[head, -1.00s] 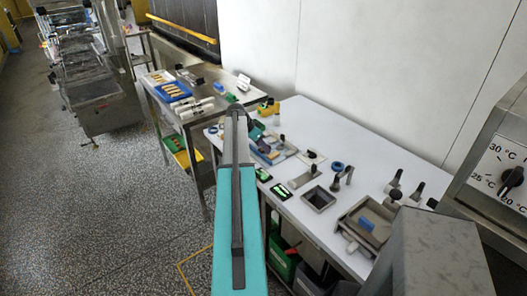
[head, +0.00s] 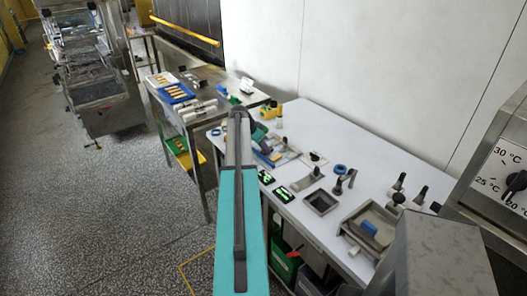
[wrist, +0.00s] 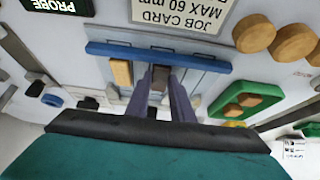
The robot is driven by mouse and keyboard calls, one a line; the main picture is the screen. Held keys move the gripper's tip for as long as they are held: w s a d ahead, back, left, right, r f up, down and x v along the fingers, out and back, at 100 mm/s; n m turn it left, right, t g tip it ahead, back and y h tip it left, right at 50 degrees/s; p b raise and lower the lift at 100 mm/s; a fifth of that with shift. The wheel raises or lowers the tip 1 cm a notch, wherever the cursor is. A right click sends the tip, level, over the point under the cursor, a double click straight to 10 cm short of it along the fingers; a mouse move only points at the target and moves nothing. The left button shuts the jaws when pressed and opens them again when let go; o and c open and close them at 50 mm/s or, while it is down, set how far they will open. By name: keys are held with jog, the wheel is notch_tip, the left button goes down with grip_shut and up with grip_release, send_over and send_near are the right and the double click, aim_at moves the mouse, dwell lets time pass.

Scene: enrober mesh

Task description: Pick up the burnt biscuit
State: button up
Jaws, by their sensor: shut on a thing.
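In the wrist view a dark brown biscuit (wrist: 160,76), the burnt one, sits between the fingertips of my gripper (wrist: 161,90), which is shut on it. I cannot tell whether the biscuit still touches the tray. A paler tan biscuit (wrist: 121,73) lies in the tray to the left of my fingers. In the head view my arm reaches over the white table near the blue tray (head: 266,157), and the biscuit is too small or hidden to make out there.
In the wrist view a job card (wrist: 180,14) lies beyond the tray. A green tray (wrist: 262,98) with brown pieces is at right, with round brown pieces (wrist: 254,33) above it. A probe display (wrist: 57,5) is upper left. In the head view a steel table (head: 235,105) stands behind.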

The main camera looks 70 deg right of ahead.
aim_at(264, 152)
jog(key=shift+r+b, duration=0.85)
jog(key=shift+r, duration=0.55)
jog(key=shift+s+a+r, duration=0.1)
jog(key=shift+a+r, duration=0.05)
jog(key=shift+a, duration=0.15)
jog(key=s+a+b, duration=0.1)
jog(key=s+a, duration=0.1)
jog(key=a, duration=0.2)
jog(key=s+a+r+b, duration=0.1)
jog(key=s+a+b, duration=0.1)
jog(key=a, duration=0.3)
jog(key=s+a+b, duration=0.1)
jog(key=s+a, duration=0.1)
jog(key=a, duration=0.3)
jog(key=shift+r+b, duration=0.3)
jog(key=shift+b, duration=0.1)
jog(key=shift+s, duration=0.1)
